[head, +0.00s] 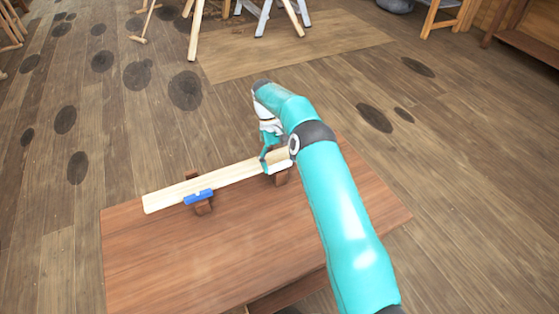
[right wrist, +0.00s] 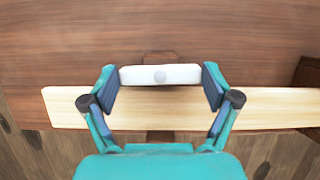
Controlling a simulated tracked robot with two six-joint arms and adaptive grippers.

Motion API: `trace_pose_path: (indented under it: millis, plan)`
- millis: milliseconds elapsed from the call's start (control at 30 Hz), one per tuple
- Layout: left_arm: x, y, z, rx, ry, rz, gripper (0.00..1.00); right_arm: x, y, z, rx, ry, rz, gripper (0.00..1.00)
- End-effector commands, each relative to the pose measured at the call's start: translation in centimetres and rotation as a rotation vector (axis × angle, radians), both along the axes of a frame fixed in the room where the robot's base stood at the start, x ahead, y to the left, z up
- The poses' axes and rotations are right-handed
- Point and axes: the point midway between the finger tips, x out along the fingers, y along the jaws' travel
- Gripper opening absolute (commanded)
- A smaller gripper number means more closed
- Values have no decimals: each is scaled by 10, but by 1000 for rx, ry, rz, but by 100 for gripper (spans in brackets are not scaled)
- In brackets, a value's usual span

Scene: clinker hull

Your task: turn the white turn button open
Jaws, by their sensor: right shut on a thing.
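The white turn button (right wrist: 135,76) is a short bar with a round grey pivot at its middle. In the right wrist view it lies lengthwise along the edge of the pale plank (right wrist: 270,108). My right gripper (right wrist: 160,86) has its two fingers at the button's two ends and is shut on it. In the head view, my right gripper (head: 267,160) is at the plank's right part, and the white turn button (head: 285,167) shows only in part beside it. My left gripper is not in view.
The pale plank (head: 170,196) rests on brown blocks on a wooden table (head: 150,255). A blue turn button (head: 199,197) lies along the plank's near edge at the left block. The table's front left is clear. Trestles (head: 196,25) stand on the floor beyond.

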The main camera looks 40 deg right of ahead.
Motion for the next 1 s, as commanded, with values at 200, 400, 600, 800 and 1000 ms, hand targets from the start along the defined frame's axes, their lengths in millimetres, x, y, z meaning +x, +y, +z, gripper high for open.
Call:
trace_pose_path:
  millis: [200,400,600,800,1000]
  plan:
    - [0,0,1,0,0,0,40,3,0,1,-3,-11,-46,53]
    - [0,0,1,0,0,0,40,3,0,1,-3,-13,-53,53]
    - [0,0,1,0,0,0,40,3,-1,2,-4,-13,-54,53]
    - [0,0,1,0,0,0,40,2,-1,1,-3,-9,-53,100]
    - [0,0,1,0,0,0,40,1,-1,1,-3,-5,-52,100]
